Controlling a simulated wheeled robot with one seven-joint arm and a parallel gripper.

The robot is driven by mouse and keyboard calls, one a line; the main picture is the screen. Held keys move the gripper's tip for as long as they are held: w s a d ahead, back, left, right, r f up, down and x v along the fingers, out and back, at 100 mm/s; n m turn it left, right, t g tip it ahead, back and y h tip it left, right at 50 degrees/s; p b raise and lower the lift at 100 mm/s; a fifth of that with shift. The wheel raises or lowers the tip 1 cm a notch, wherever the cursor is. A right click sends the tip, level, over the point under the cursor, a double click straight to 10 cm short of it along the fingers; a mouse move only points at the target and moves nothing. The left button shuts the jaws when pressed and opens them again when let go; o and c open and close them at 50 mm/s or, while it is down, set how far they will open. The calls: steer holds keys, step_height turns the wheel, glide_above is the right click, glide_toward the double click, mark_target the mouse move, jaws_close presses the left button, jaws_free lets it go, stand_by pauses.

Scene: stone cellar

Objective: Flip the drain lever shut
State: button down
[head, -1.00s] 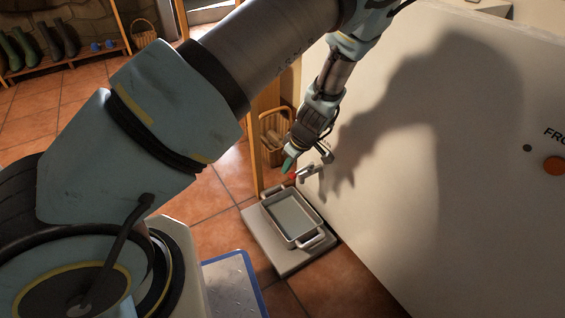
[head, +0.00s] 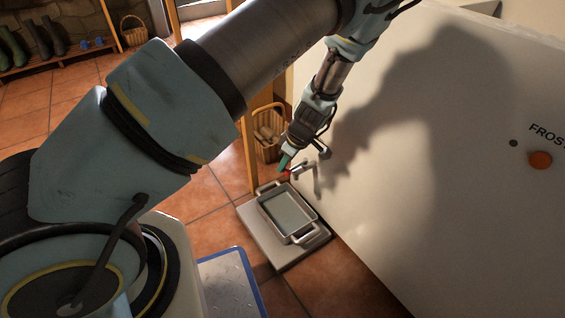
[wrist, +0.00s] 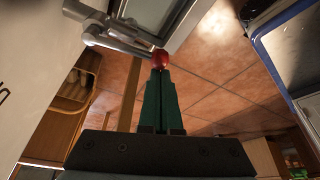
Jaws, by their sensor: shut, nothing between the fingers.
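The drain lever is a grey metal fitting on the white freezer's side, with a red knob at its end. In the head view the metal part (head: 305,165) sits low on the wall, and the red knob (head: 287,172) shows just below my fingertips. In the wrist view the grey lever arm (wrist: 122,38) runs to the red knob (wrist: 160,58). My gripper (head: 285,162) has green fingers, which are shut and empty. In the wrist view its fingertips (wrist: 159,74) are right at the knob; I cannot tell whether they touch it.
A metal tray (head: 308,236) stands on a pale slab (head: 262,240) beneath the drain. A basket (head: 268,150) stands behind a wooden post (head: 249,150). The freezer wall (head: 400,200) borders the right, with an orange knob (head: 540,160). A blue-edged surface (head: 232,285) lies in front.

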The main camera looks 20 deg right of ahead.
steer(key=shift+s, duration=0.15)
steer(key=s+n+p, duration=0.1)
steer(key=s+d+n+y+p, duration=0.1)
steer(key=n+p, duration=0.1)
steer(key=shift+r+g, duration=0.2)
steer(key=shift+g, duration=0.1)
steer(key=shift+s+d+f+p, duration=0.15)
steer(key=shift+s+d+p, duration=0.45)
steer(key=shift+s+p, duration=0.45)
steer(key=shift+w, duration=0.1)
step_height(320, 180, up, 10)
steer(key=p, duration=0.3)
steer(key=shift+a, duration=0.2)
